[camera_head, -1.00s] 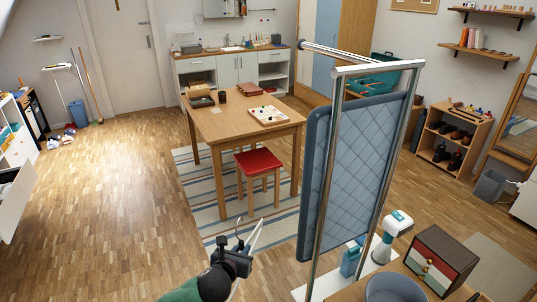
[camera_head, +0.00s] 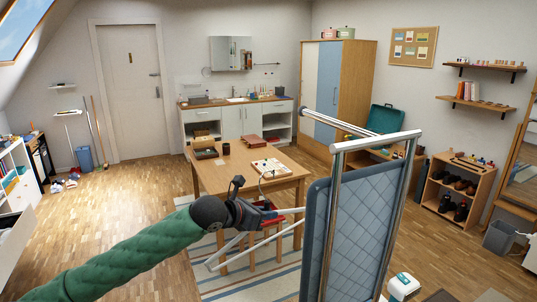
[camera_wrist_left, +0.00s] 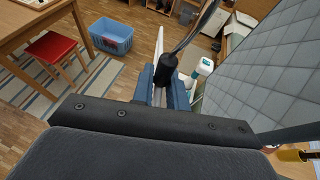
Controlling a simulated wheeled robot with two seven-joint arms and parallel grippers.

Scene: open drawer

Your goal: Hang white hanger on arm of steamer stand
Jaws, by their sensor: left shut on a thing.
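The white hanger (camera_head: 232,246) is held in my left gripper (camera_head: 274,213), left of the steamer stand. Its thin white bars spread below and on both sides of the gripper, and its hook rises above. The steamer stand (camera_head: 328,217) has chrome poles and a top bar. Its chrome arm (camera_head: 335,126) sticks out toward the back left, above and right of the hanger. The hanger is apart from the arm. My right gripper is not in view.
A quilted blue board (camera_head: 362,230) hangs between the stand's poles, right of my gripper. Behind my gripper stand a wooden table (camera_head: 225,170) and a red stool (camera_wrist_left: 55,48). A blue basket (camera_wrist_left: 111,36) lies on the floor.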

